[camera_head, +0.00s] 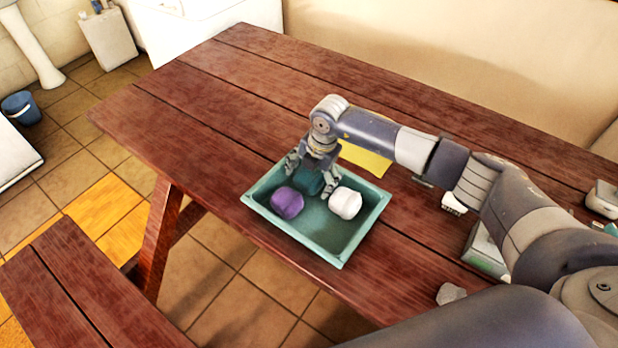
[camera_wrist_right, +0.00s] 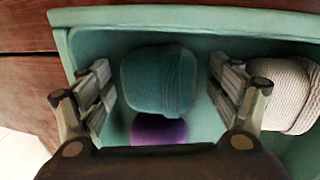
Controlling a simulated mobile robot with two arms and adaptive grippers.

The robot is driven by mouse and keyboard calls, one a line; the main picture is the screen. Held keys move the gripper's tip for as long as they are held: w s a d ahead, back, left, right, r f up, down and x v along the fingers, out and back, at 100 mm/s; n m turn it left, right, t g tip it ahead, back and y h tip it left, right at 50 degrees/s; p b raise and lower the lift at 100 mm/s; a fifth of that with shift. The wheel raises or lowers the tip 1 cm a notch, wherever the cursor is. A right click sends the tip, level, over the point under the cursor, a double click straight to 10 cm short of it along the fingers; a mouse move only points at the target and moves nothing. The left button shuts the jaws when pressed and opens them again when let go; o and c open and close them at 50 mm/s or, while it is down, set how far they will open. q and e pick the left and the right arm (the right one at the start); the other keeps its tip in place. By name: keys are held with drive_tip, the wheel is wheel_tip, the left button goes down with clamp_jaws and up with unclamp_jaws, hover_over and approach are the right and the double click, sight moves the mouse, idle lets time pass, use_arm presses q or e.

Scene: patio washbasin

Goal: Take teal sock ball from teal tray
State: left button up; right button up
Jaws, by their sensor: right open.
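The teal tray (camera_head: 340,246) lies on the wooden table and holds a teal sock ball (camera_head: 309,181), a purple sock ball (camera_head: 287,203) and a white sock ball (camera_head: 345,203). My right gripper (camera_head: 311,183) points down into the tray over the teal sock ball and partly hides it. In the right wrist view the teal sock ball (camera_wrist_right: 158,80) sits between the two open fingers, with gaps on both sides. The purple sock ball (camera_wrist_right: 158,130) is just below it there, and the white one (camera_wrist_right: 288,95) is beside the right finger. My left gripper is not in view.
A yellow cloth or sheet (camera_head: 365,160) lies behind the tray. A grey lump (camera_head: 451,294), a pale green container (camera_head: 484,252) and a white brush-like item (camera_head: 453,203) lie to the right. The table's left part is clear.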

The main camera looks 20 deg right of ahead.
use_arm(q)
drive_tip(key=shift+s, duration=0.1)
use_arm(e)
drive_tip(key=shift+f, duration=0.1)
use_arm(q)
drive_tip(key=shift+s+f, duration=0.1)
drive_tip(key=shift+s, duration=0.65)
use_arm(e)
drive_tip(key=c, duration=1.2)
drive_tip(key=shift+o, duration=0.2)
